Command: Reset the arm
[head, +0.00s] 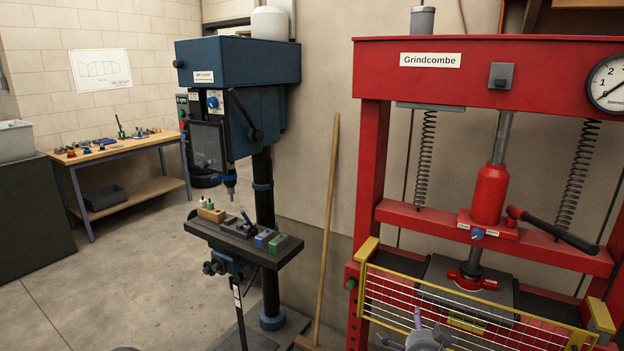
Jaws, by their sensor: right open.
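My right gripper (420,330) shows only in part at the bottom edge of the head view, low in front of the yellow-framed mesh guard (480,302) of the red press. It is open, and I see nothing held in it. Most of its arm is outside the picture. My left gripper is not in view. The red press (368,160) carries a black lever (560,235) on a red pivot, slanting down to the right. Its red cylinder (490,195) stands upright above a grey plate behind the guard.
A blue drill press (240,62) with a small work table (200,232) stands left of centre. A wooden pole (328,220) leans between the machines. A workbench (110,152) with several small items and a dark cabinet (30,220) stand left. The floor (130,270) at left is clear.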

